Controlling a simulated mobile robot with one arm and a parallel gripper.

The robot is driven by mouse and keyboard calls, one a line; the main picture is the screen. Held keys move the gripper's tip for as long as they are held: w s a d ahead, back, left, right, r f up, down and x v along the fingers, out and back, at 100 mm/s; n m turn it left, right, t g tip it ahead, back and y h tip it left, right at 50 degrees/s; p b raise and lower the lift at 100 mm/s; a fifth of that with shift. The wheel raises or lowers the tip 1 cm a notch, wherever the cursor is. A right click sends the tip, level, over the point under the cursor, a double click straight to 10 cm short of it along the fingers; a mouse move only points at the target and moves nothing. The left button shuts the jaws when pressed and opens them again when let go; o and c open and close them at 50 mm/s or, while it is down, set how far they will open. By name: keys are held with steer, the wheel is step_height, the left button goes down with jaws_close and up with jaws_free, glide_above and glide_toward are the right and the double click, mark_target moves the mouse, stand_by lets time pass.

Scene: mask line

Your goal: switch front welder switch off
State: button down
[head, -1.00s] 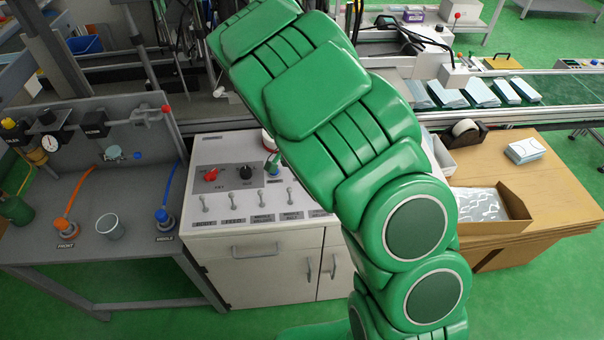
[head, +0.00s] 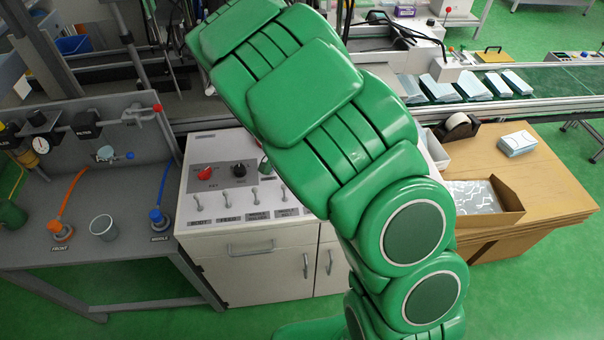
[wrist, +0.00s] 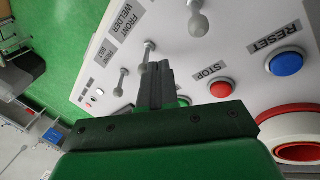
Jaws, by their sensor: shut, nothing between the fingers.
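The grey sloped control panel (head: 215,180) stands left of my green arm in the head view, with a row of toggle switches. In the wrist view the FRONT WELDER label (wrist: 120,30) shows at the upper left. A toggle lever (wrist: 147,55) with a ball tip stands close to it, just beyond my fingers; I cannot tell whether they touch. Another lever (wrist: 122,80) is at left, and a larger one (wrist: 197,22) at the top. My gripper (wrist: 155,72) is shut and empty, over the panel. My arm hides it in the head view.
In the wrist view a red STOP button (wrist: 220,89), a blue RESET button (wrist: 287,64) and a red-and-white round part (wrist: 300,140) are right of my gripper. A grey bench (head: 120,260) is left of the panel, a wooden table (head: 550,185) at right.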

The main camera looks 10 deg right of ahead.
steer(key=shift+s+r+t, duration=0.15)
steer(key=shift+s+t, duration=0.35)
steer(key=shift+t, duration=0.4)
steer(key=shift+s+r, duration=0.1)
steer(key=shift+s, duration=0.9)
steer(key=shift+w, duration=0.2)
steer(key=shift+w+f, duration=0.4)
steer(key=shift+w, duration=0.2)
